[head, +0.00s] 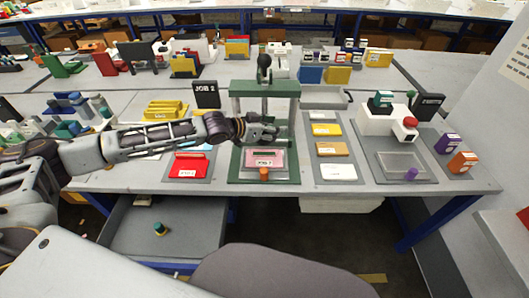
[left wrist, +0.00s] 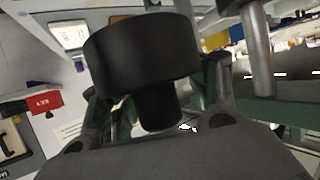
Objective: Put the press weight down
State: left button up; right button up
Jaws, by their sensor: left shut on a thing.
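My left gripper (head: 262,132) reaches in from the left into the green press frame (head: 236,104). In the left wrist view its fingers are shut on the press weight (left wrist: 143,55), a wide black cylinder with a narrower black neck. In the head view I cannot make out the weight apart from the gripper. Below the gripper lies a pink plate (head: 265,158) with a job label on the press base, an orange knob at its front. Whether the weight touches anything beneath is hidden. My right gripper is not in view.
A red labelled tray (head: 188,166) lies left of the press. Farther right are a white machine with a red button (head: 385,122) and a clear tray (head: 400,163). A steel post (left wrist: 258,50) stands close beside the weight.

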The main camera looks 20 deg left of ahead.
pick_arm(q)
jog(key=shift+r, duration=0.3)
notch_tip(320, 180, down, 5)
jog(key=shift+b, duration=0.45)
jog(key=shift+f, duration=0.6)
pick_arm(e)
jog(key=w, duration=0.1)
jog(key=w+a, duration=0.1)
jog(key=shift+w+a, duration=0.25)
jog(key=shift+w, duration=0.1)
pick_arm(q)
jog(key=shift+f, duration=0.1)
grip_shut()
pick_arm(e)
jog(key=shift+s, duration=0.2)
